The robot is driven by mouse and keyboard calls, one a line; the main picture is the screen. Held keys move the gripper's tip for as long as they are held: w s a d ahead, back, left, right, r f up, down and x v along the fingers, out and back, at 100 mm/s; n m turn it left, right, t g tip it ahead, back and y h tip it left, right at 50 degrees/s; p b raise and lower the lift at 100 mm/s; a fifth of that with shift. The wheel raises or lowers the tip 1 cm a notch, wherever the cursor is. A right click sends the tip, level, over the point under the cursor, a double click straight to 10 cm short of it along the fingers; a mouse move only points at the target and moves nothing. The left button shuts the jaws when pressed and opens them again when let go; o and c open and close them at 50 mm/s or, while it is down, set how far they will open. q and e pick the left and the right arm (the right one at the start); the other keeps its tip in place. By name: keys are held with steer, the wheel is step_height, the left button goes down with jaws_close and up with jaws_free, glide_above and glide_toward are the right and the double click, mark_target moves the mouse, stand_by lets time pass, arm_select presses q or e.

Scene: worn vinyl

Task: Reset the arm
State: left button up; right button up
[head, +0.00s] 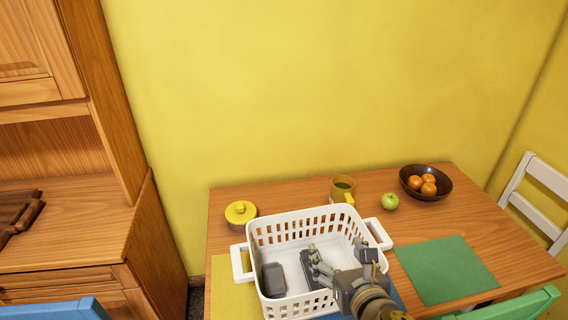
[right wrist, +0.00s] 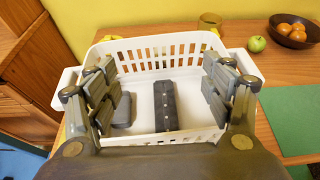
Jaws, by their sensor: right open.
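My right gripper (head: 337,250) is open above and partly within the white slotted basket (head: 262,228) on the table. In the right wrist view the two fingers (right wrist: 163,78) are spread wide with nothing between their tips. Below them, a long dark bar-shaped object (right wrist: 165,105) lies on the basket floor, apart from the fingers. A grey rounded box (right wrist: 123,112) lies left of it, partly hidden by the left finger; it also shows in the head view (head: 273,280). My left gripper is not in view.
The wooden table (head: 480,210) also holds a yellow-lidded pot (head: 240,212), a mug (head: 342,189), a green apple (head: 390,201), a bowl of oranges (head: 426,183) and a green mat (head: 442,268). A wooden cabinet (head: 75,225) stands left. A white chair (head: 535,195) stands right.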

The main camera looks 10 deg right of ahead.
steer(key=s+d+f+m+g, duration=0.1)
steer(key=s+f+m+g, duration=0.6)
steer(key=m, duration=1)
steer(key=s+d+f+m+g, duration=0.25)
steer(key=s+f+m, duration=0.65)
steer(key=s+m, duration=0.55)
step_height(320, 180, down, 27)
steer(key=s+m+g, duration=0.1)
steer(key=m+g, duration=0.1)
steer(key=m, duration=0.1)
steer(key=s+d+f, duration=0.2)
steer(key=s+f, duration=1.4)
steer(key=s, duration=0.1)
steer(key=shift+d+f+g, duration=0.2)
steer(key=shift+d+g, duration=0.05)
steer(key=shift+g, duration=0.2)
steer(key=shift+n, duration=0.25)
